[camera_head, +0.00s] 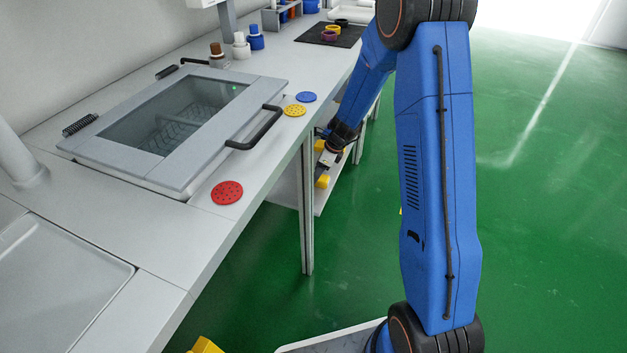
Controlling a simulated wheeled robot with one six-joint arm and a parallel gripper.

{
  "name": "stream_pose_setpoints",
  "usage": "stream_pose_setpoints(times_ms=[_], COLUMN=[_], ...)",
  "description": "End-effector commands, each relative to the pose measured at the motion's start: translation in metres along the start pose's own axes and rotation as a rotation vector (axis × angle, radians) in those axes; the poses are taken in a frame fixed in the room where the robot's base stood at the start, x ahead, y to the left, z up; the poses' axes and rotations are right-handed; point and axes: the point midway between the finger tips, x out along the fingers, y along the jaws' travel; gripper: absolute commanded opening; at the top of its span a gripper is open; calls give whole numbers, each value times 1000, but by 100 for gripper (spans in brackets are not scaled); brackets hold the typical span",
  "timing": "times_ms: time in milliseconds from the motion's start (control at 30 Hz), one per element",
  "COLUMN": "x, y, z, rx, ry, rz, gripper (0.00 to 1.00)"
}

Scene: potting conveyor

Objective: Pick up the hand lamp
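I cannot make out the hand lamp for certain. My blue arm reaches down past the bench's right edge, and my gripper (324,162) is by the lower shelf under the bench. Small yellow parts (322,181) show beside it. They are too small to tell whether they belong to my gripper or to something on the shelf. Whether the fingers are open or hold anything cannot be seen.
The white bench (170,235) carries a glass-lidded box (180,120) with a dark handle, and red (227,193), yellow (295,110) and blue (306,97) discs. The lower shelf (328,196) is below. Green floor (540,200) is clear at right. Something yellow (205,346) shows at the bottom.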

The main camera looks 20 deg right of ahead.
Motion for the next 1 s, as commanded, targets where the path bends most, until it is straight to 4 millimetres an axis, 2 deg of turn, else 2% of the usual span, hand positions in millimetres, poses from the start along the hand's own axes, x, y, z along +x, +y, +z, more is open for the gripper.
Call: stream_pose_setpoints(times_ms=[133, 400, 467, 600, 1000], x=[13, 14, 14, 14, 8], y=[0, 0, 0, 0, 0], z=[0, 0, 0, 0, 3], rx=[0, 1, 1, 1, -1], ry=[0, 0, 0, 0, -1], rz=[1, 0, 0, 0, -1], gripper=[61, 61, 49, 16, 14])
